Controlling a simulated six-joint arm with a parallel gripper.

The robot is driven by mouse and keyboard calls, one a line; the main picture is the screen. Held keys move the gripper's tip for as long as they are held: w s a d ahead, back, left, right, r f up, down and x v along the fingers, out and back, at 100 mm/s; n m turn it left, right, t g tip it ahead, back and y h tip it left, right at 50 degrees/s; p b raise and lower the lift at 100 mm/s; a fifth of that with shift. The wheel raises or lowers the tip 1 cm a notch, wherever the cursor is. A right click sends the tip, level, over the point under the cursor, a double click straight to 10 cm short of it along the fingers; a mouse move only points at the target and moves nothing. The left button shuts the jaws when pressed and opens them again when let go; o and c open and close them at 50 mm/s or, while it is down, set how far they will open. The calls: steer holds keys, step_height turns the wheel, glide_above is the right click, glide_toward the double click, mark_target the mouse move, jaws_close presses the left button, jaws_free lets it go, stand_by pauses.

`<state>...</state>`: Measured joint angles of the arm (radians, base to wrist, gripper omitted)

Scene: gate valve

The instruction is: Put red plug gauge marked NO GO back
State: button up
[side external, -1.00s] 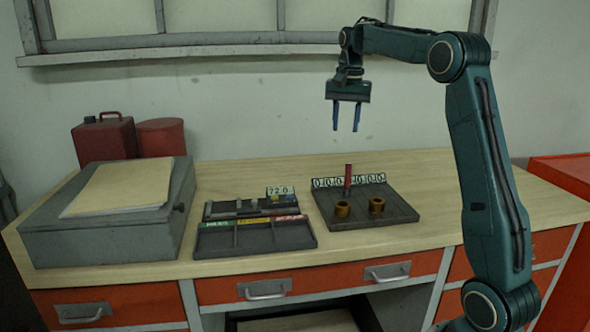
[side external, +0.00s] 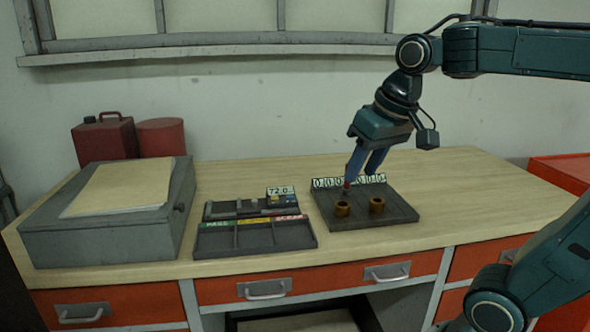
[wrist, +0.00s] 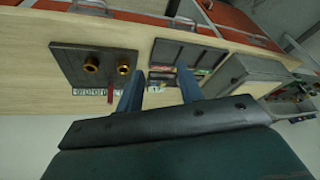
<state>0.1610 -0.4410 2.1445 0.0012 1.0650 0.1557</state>
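The red plug gauge (side external: 347,185) stands upright on a dark plate (side external: 398,207), near its back strip of digits; in the side view my fingers partly cover it. In the wrist view the red gauge (wrist: 110,93) shows just left of the left finger, not between the fingers. Any NO GO marking is too small to read. My gripper (side external: 358,178) is tilted above the back of the plate, fingers apart and empty. It also shows open in the wrist view (wrist: 160,80). I cannot tell whether a finger touches the gauge.
Two brass rings (side external: 342,209) stand on the plate's front half. Left of it lie a three-compartment tray (side external: 256,251) with coloured labels and a dark rack (side external: 222,211) with a 72.0 display (side external: 280,191). A grey box (side external: 100,235) is farther left. Bare wood lies right of the plate.

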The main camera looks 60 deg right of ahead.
steer(key=s+a+f+n+t, duration=0.1)
steer(key=s+a+f+n, duration=0.2)
steer(key=s+f, duration=0.3)
steer(key=shift+s+a+n+y, duration=0.3)
steer(key=shift+s+a, duration=0.25)
steer(key=shift+s, duration=0.15)
steer(key=c, duration=0.4)
